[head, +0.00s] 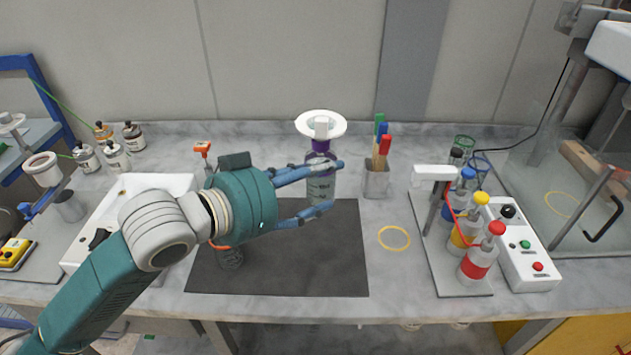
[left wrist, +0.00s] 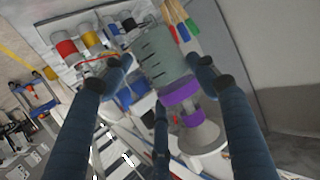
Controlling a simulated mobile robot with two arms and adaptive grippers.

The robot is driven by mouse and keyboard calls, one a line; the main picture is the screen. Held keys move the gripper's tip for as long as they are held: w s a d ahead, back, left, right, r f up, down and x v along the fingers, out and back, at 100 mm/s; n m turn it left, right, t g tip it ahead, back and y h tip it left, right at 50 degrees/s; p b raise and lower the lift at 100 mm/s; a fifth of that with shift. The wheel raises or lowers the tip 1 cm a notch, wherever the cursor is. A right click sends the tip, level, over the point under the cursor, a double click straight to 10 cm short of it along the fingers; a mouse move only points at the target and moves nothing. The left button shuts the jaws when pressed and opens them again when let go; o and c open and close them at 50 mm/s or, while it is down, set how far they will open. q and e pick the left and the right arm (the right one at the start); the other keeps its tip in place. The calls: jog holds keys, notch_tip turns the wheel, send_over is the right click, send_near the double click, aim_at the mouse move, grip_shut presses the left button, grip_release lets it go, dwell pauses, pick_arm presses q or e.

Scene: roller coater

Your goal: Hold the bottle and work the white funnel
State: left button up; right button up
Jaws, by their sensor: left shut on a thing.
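The bottle (head: 321,188) is clear grey with a purple collar and stands upright at the back edge of the dark mat. The white funnel (head: 320,123) sits on its top, with a white block at its middle. My left gripper (head: 331,186) reaches in from the left, its blue fingers shut around the bottle's body below the collar. In the left wrist view the fingers flank the bottle (left wrist: 163,62), and the white funnel (left wrist: 200,138) shows beyond the purple collar. My right gripper is not in view.
A holder with colored-handled tools (head: 376,184) stands close right of the bottle. A yellow ring (head: 394,238) lies on the counter, left of a rack with colored-capped bottles (head: 478,262).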

pick_arm(q)
jog(key=shift+f+b, duration=4.45)
jog(key=shift+f, duration=3.7)
jog(key=shift+f+b, duration=0.75)
jog(key=shift+f, duration=0.75)
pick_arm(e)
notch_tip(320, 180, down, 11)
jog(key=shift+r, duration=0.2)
pick_arm(q)
jog(key=shift+f, duration=0.45)
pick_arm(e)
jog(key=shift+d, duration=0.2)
pick_arm(q)
jog(key=shift+s, duration=0.1)
